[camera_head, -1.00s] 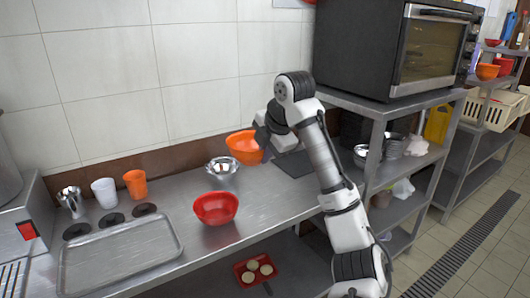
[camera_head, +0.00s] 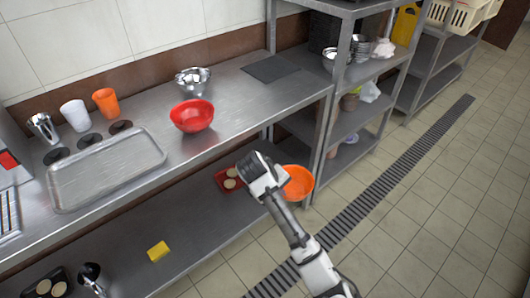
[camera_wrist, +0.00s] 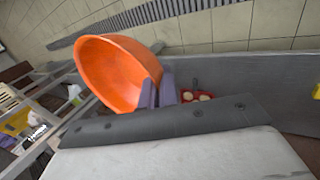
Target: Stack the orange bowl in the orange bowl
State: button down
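My gripper (camera_head: 284,178) is shut on the rim of an orange bowl (camera_head: 299,186). It holds the bowl in front of the counter, below the counter top's height, over the floor. In the wrist view the orange bowl (camera_wrist: 112,75) hangs tilted, with its rim at the two fingers (camera_wrist: 158,94). No second orange bowl shows in the current views.
A red bowl (camera_head: 192,117) and a steel bowl (camera_head: 192,81) stand on the counter (camera_head: 230,112). An orange cup (camera_head: 106,102), white cup (camera_head: 75,114) and metal tray (camera_head: 108,168) are at left. Steel shelving (camera_head: 345,125) stands right; open floor (camera_head: 440,215) lies beyond.

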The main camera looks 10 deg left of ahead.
jog(key=s+d+f+m+g+h, duration=0.1)
jog(key=s+d+f+m+g, duration=0.1)
jog(key=f+m, duration=0.3)
jog(key=s+d+f+m+g, duration=0.2)
jog(key=s+d+f+m, duration=0.1)
jog(key=f, duration=1)
jog(key=shift+d+f+m+h, duration=0.3)
jog(key=shift+d+m+h, duration=0.1)
jog(key=shift+d+m, duration=0.4)
